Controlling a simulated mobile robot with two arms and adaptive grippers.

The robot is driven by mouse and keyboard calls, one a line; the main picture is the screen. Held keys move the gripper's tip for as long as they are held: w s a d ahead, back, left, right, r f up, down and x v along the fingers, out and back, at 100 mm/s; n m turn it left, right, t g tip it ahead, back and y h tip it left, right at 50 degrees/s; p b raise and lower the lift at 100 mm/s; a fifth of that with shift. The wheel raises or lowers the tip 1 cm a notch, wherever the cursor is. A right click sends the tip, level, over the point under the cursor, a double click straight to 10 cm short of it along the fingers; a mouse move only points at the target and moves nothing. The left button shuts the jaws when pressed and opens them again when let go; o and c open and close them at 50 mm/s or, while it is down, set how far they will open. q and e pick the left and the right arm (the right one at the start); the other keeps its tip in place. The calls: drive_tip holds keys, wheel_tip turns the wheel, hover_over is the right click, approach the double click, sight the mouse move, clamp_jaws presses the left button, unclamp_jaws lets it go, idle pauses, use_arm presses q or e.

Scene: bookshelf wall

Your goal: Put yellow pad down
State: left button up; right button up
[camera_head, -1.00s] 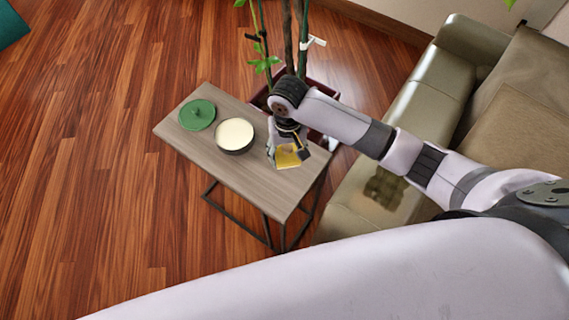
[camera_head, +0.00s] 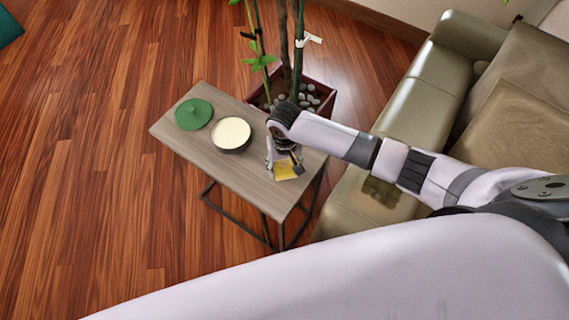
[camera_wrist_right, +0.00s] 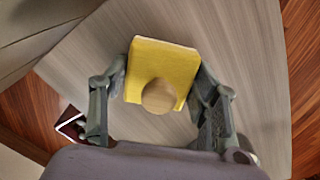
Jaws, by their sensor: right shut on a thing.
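The yellow pad (camera_head: 286,172) has a round wooden knob (camera_wrist_right: 159,96) on it. My right gripper (camera_head: 282,163) is shut on it, low over the near right part of the small wooden side table (camera_head: 243,175). In the right wrist view the yellow pad (camera_wrist_right: 163,62) sits between the two fingers, with the tabletop (camera_wrist_right: 255,70) behind it. I cannot tell whether the pad touches the tabletop. My left gripper is not in view.
A round dark tin with cream contents (camera_head: 232,133) and a green lid (camera_head: 193,114) stand on the table, left of my right gripper. A potted plant (camera_head: 315,90) stands behind the table. A beige sofa (camera_head: 420,90) is on the right. The table's near left part is clear.

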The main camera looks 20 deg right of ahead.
sight(285, 162)
drive_tip(key=o, duration=1)
wheel_tip(285, 162, up, 12)
drive_tip(key=shift+r+p, duration=0.1)
drive_tip(key=shift+p, duration=0.3)
